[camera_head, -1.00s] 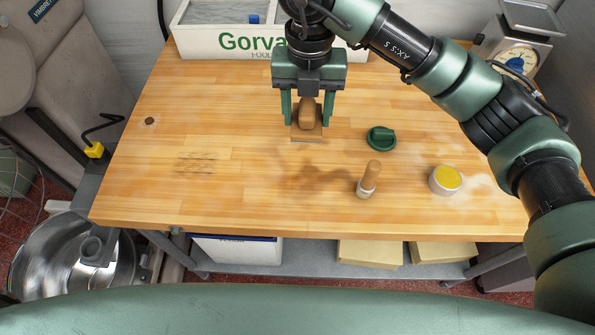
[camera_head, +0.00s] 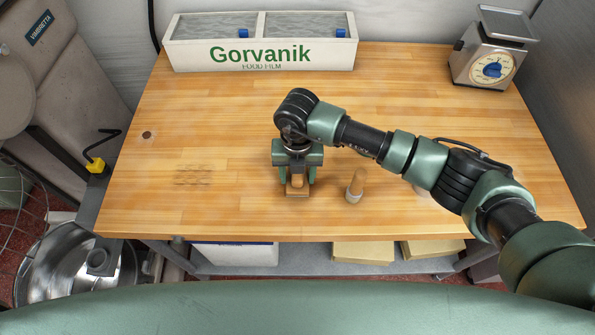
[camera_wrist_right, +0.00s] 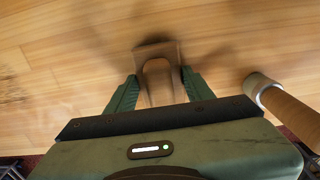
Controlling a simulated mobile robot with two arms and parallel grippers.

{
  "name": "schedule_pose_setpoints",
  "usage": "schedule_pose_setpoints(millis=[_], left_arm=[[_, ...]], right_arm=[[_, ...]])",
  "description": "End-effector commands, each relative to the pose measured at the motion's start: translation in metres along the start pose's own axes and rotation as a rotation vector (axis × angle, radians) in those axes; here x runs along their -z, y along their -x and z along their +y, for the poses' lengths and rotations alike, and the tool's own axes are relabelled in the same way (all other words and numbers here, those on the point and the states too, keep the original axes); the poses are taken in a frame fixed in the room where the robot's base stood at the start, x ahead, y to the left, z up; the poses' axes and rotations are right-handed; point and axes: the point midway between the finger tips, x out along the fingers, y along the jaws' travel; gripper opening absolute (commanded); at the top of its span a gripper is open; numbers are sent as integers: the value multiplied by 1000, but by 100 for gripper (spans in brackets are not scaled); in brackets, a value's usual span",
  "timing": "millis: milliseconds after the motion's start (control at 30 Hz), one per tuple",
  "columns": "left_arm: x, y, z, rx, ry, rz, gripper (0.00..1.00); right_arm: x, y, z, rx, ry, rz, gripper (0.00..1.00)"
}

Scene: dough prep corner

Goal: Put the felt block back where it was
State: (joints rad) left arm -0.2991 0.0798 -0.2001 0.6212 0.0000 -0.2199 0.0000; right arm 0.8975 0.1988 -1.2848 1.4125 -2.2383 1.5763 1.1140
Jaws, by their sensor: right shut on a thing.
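My right gripper (camera_head: 297,190) is shut on the felt block (camera_head: 297,192), a small tan-brown block with a rounded wooden grip. It is near the front edge of the wooden table, left of a wooden-handled tool. In the right wrist view the felt block (camera_wrist_right: 155,47) sits between the green fingers of the right gripper (camera_wrist_right: 158,85), with blurred shadows on the wood around it. I cannot tell whether its underside touches the table. My left gripper is not in view.
The wooden-handled tool (camera_head: 356,187) stands close to the right of the gripper. A dark scuffed patch (camera_head: 193,175) marks the table (camera_head: 230,120) at left. A white film box (camera_head: 262,55) and a scale (camera_head: 493,55) stand at the back. My arm covers part of the right side.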

Motion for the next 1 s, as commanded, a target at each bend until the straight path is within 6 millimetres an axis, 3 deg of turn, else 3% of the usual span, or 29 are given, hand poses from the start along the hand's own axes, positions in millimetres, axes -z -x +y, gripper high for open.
schedule_pose_setpoints(millis=[400, 433, 500, 800, 1000], left_arm=[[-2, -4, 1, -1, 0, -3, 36], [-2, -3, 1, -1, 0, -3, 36], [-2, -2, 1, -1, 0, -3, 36], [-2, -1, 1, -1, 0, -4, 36], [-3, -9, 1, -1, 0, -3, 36]], right_arm=[[0, -8, 0, -1, 0, -1, 14], [0, -6, 0, -1, 0, -1, 60], [0, -6, 0, -1, 0, -1, 74], [0, -4, 0, -1, 0, -1, 74], [-2, 12, 0, -3, 2, -6, 74]])
